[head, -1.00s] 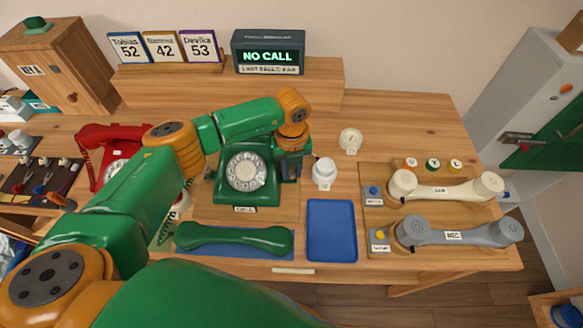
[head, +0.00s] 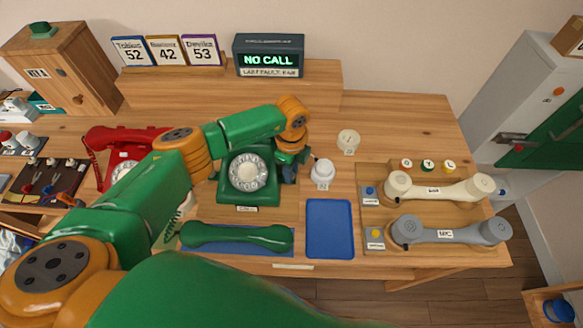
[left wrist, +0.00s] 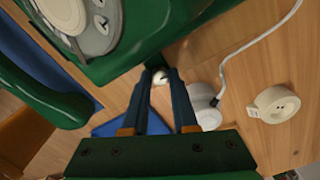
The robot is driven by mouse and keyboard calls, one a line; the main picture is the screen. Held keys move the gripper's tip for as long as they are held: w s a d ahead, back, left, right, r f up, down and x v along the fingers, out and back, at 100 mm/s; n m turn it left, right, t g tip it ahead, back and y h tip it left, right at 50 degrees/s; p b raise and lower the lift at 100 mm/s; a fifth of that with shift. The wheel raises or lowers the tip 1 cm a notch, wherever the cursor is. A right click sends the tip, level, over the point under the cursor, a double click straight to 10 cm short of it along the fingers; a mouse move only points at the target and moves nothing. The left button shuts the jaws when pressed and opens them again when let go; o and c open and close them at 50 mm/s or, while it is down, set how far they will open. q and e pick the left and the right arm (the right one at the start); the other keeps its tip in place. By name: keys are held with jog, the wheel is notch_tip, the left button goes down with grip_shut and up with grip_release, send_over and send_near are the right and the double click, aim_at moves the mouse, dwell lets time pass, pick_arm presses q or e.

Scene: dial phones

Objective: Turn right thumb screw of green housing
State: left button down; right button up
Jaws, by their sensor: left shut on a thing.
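The green housing (head: 248,180) is a rotary phone body with a pale dial, in the middle of the table. My left gripper (head: 288,178) is at its right side, pointing down. In the left wrist view the housing (left wrist: 135,50) fills the upper left. There, the left gripper (left wrist: 161,76) has its narrow blue fingers on either side of a small pale knob, the right thumb screw (left wrist: 160,78), beside the housing's edge. The fingers are shut on it. The screw is hidden in the head view. My right gripper is not in view.
A white cylinder with a cord (head: 322,171) stands close right of the gripper, with a cream round part (head: 348,141) behind it. A blue tray (head: 330,228) and a green handset (head: 236,237) lie in front. Cream (head: 440,189) and grey (head: 450,231) handsets lie at right.

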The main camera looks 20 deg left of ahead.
pick_arm(q)
jog(key=shift+n, duration=0.7)
jog(key=c, duration=0.7)
grip_release()
notch_tip(320, 180, up, 7)
jog(key=shift+r, duration=0.1)
